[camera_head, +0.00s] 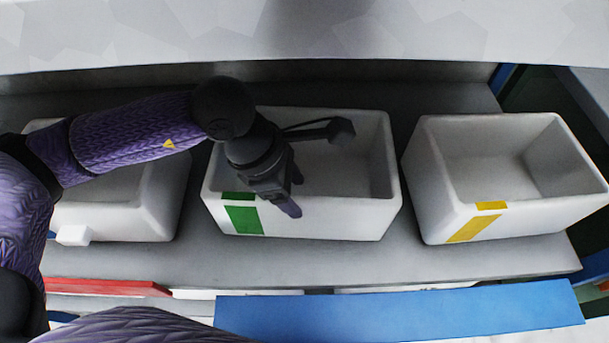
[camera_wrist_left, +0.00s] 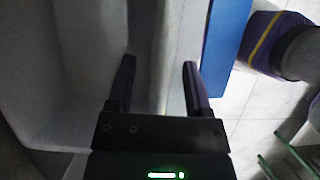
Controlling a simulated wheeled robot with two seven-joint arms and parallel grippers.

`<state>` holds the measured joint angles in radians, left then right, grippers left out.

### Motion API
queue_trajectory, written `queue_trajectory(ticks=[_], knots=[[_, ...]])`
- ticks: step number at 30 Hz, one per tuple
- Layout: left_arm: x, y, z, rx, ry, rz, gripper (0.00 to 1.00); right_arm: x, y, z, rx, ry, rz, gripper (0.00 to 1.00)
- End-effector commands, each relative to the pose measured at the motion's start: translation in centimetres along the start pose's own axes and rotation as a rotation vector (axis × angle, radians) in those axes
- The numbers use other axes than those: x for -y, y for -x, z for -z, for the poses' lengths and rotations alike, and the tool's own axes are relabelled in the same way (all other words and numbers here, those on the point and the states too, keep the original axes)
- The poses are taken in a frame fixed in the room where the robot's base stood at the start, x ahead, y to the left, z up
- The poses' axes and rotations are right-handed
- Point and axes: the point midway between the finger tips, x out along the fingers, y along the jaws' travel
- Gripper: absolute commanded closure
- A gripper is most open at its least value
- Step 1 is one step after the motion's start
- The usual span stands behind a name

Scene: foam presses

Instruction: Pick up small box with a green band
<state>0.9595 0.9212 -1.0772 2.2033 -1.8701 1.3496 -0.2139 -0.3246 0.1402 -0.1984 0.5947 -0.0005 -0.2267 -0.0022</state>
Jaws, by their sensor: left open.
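The small box with a green band (camera_head: 340,218) is an open white foam box standing in the middle of the grey shelf in the head view. Its green band (camera_head: 243,219) is on the left part of its front wall. My left gripper (camera_head: 293,194) is open over the front wall, just right of the band, with one finger on the inner side and one on the outer side. In the left wrist view the open fingers (camera_wrist_left: 158,78) have the box wall (camera_wrist_left: 150,50) between them; contact cannot be told. My right gripper is not in view.
A white box with a yellow band (camera_head: 520,215) stands to the right, with a gap between. Another white box (camera_head: 110,218) stands to the left, partly hidden by my left arm. A blue rail (camera_head: 400,313) runs along the front below the shelf (camera_head: 330,262).

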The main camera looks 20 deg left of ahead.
Motion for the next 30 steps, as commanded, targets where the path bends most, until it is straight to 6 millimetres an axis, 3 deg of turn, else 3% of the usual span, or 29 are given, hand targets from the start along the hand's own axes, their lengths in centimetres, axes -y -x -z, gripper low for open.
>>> queue_trajectory(ticks=[3, 6, 21, 23, 30], knots=[[0.6, -2.8, -0.1, 0.001, 0.000, 0.006, 0.35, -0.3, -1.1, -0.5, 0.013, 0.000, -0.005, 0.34], [0.5, -4.0, -0.1, 0.002, 0.001, 0.005, 0.35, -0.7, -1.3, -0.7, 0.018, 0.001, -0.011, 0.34], [0.5, -4.2, -0.2, 0.003, 0.001, 0.003, 0.35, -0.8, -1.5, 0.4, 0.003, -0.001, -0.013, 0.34], [0.5, -4.2, -0.2, 0.003, 0.001, 0.003, 0.46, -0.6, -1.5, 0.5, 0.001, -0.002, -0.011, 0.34], [0.5, -4.2, -0.2, 0.003, 0.001, 0.003, 0.97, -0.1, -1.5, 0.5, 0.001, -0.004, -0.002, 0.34]])
